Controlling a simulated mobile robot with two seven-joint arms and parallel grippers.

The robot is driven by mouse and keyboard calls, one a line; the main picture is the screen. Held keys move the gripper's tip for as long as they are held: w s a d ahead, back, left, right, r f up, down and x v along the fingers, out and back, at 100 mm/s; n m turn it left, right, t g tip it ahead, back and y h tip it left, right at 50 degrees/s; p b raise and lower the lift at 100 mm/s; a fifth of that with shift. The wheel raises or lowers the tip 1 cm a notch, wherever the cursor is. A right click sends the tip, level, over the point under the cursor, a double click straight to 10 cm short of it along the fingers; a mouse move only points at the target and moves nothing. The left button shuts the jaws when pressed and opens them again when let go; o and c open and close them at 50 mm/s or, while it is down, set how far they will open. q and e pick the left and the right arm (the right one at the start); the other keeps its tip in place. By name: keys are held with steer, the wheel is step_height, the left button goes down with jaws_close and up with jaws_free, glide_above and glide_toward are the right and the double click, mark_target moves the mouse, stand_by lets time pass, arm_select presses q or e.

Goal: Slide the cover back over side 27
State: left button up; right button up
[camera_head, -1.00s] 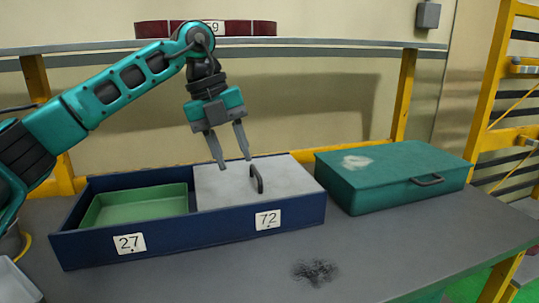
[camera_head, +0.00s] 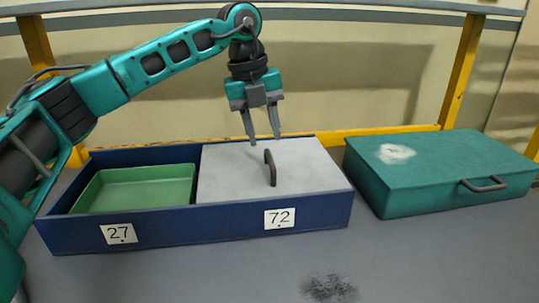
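A blue box (camera_head: 190,225) stands on the table with two labelled sides. Side 27 (camera_head: 118,234) is on the left and is uncovered, showing an empty green tray (camera_head: 135,189). The flat grey cover (camera_head: 230,173) lies over side 72 (camera_head: 279,218) on the right, with a dark upright handle (camera_head: 270,168) at its middle. My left gripper (camera_head: 262,139) is open and empty above the cover, its fingertips pointing down just over or behind the handle. The exact gap to the handle cannot be told. My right gripper is not in view.
A closed teal case (camera_head: 440,172) with a front handle and a pale worn patch stands to the right of the box. A dark smudge (camera_head: 329,288) marks the table (camera_head: 215,275) in front. The table front is otherwise clear. A yellow frame (camera_head: 465,60) stands behind.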

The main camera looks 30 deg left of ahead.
mark_target(271, 162)
arm_select(q)
steer(key=f, duration=0.3)
steer(key=d+f, duration=0.1)
steer(key=f, duration=0.1)
steer(key=shift+w+f, duration=0.3)
steer(key=shift+w, duration=0.05)
steer(key=shift+c, duration=0.4)
jaws_close()
